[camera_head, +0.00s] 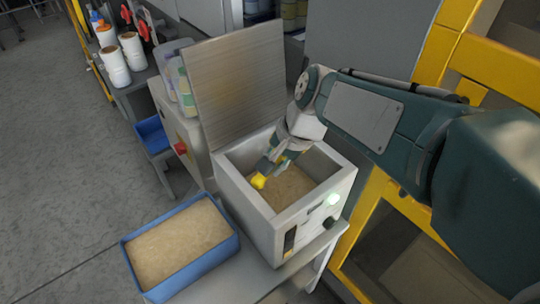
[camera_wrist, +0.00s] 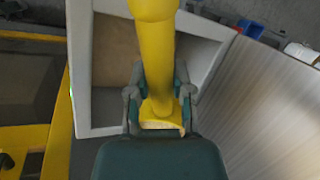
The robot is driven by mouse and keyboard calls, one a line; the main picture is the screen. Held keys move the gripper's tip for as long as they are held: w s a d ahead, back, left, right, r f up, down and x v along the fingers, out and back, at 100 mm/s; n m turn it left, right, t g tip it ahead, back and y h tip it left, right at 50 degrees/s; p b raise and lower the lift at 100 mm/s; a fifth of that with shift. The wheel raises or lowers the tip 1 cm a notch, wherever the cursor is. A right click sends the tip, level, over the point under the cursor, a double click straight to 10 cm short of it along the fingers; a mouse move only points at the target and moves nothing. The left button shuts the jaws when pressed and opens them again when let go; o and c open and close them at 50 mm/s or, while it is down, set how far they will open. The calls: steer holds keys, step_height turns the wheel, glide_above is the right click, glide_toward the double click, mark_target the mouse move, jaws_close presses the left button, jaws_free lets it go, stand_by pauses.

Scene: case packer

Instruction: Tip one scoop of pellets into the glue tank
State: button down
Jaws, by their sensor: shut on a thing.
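The glue tank (camera_head: 262,217) is a grey metal box with its lid (camera_head: 240,85) raised. Tan material lies on its floor. My gripper (camera_head: 272,165) reaches down into the tank's opening. In the wrist view my gripper (camera_wrist: 160,100) is shut on a yellow scoop (camera_wrist: 155,60), whose long handle runs between the fingers. A small yellow part of the scoop (camera_head: 259,181) shows inside the tank in the head view.
The open lid stands upright at the tank's back. A yellow frame (camera_head: 375,240) is close on the right. White canisters (camera_head: 117,66) and a blue bin (camera_head: 152,134) stand at the back left. The floor at left is clear.

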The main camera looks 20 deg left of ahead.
steer(key=y, duration=0.2)
steer(key=f+y, duration=0.1)
steer(key=y, duration=0.3)
steer(key=shift+d+f+t, duration=0.15)
steer(key=shift+d+t, duration=0.2)
steer(key=shift+t, duration=0.05)
steer(key=shift+f+m+t+y, duration=0.2)
steer(key=shift+f+t+y, duration=0.1)
steer(key=shift+y, duration=1.5)
steer(key=shift+f+m+t+y, duration=0.2)
steer(key=shift+t+y, duration=0.1)
steer(key=shift+y, duration=1.5)
steer(key=shift+s, duration=0.2)
